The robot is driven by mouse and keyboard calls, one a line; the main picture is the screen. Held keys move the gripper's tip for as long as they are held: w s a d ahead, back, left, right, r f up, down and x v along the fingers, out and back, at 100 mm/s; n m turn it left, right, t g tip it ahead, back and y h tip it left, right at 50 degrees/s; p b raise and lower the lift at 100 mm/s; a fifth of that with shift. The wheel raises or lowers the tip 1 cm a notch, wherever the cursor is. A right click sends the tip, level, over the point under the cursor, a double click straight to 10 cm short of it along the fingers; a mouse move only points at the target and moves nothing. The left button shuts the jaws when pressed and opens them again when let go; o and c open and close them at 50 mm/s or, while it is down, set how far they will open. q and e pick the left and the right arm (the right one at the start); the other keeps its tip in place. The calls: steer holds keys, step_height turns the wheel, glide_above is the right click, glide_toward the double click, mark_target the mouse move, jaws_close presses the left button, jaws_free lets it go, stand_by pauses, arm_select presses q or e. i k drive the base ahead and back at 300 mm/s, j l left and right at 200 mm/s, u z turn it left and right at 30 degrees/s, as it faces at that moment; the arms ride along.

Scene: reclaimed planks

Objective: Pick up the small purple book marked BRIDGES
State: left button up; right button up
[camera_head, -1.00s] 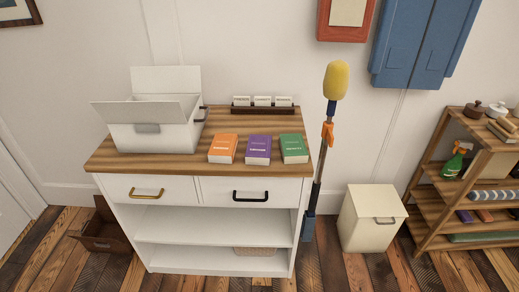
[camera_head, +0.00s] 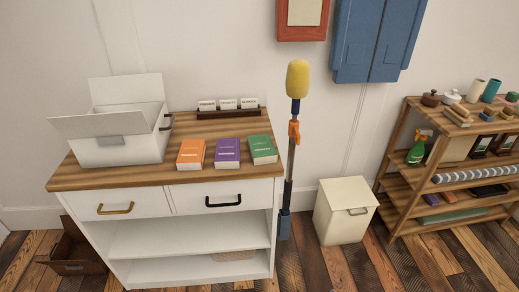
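A small purple book (camera_head: 227,153) lies flat on the wooden top of a white cabinet (camera_head: 130,175). Its cover lettering is too small to read. An orange book (camera_head: 191,153) lies just to its left and a green book (camera_head: 263,149) just to its right. Neither of my grippers shows in the head view.
An open white box (camera_head: 118,148) stands on the cabinet's left, and a card rack (camera_head: 228,113) behind the books. A yellow-headed duster (camera_head: 298,80) stands upright by the cabinet's right side. A cream bin (camera_head: 342,210) and a wooden shelf (camera_head: 400,190) stand further right.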

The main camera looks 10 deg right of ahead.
mark_target(227, 155)
steer(key=i+u, duration=0.5)
steer(key=u, duration=0.2)
steer(key=i+l+u, duration=0.15)
steer(key=u, duration=0.2)
steer(key=i+l, duration=0.05)
steer(key=i, duration=0.05)
